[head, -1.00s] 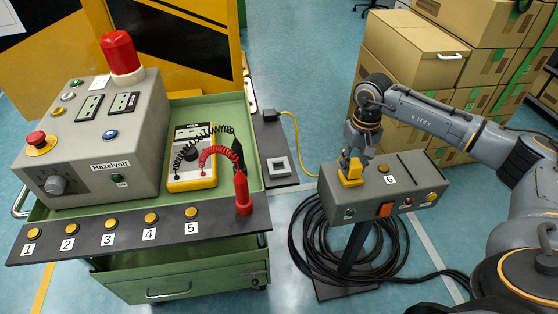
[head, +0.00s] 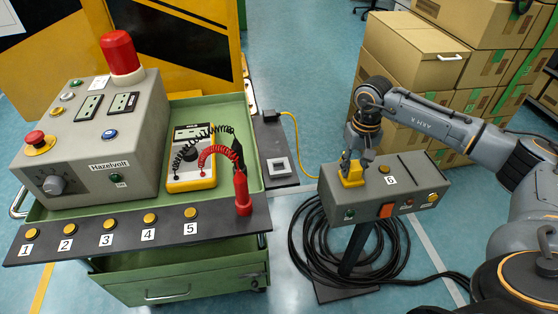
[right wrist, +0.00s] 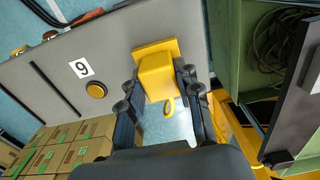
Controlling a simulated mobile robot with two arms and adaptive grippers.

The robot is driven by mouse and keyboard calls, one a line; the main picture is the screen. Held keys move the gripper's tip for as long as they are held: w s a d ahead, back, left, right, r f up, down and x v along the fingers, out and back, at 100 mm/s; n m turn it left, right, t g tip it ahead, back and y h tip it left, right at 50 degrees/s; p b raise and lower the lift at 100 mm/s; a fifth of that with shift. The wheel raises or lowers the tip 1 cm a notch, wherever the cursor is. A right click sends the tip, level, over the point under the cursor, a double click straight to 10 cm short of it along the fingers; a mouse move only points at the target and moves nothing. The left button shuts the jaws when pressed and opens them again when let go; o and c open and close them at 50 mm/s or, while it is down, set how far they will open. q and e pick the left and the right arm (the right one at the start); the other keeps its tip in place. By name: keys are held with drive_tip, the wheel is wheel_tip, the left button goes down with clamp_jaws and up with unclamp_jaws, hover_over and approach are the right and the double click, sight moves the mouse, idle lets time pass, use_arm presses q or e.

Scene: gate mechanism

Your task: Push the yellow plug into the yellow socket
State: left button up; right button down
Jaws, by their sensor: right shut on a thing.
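The yellow plug (right wrist: 157,77) is a block with a small yellow loop at its end. It sits at the yellow socket (right wrist: 157,46), a flat yellow plate on the grey box (head: 415,180). The plug also shows in the head view (head: 351,175). The two look in line and touching or nearly so; I cannot tell how deep the plug is in. My right gripper (right wrist: 160,98) is shut on the plug, one finger on each side. In the head view the gripper (head: 352,165) is at the box's left end and hides part of the plug. My left gripper is not in view.
The box stands on a post amid coiled black cable (head: 300,240). An amber button (head: 384,169) is beside the socket. A yellow cable (head: 297,145) runs from a floor plate to the box. A green trolley (head: 175,265) stands left, cardboard boxes (head: 420,60) behind.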

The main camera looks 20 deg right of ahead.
sight(354, 165)
drive_tip(key=shift+f, duration=0.15)
drive_tip(key=c, duration=0.8)
unclamp_jaws()
drive_tip(key=shift+c, duration=0.2)
drive_tip(key=shift+r, duration=4)
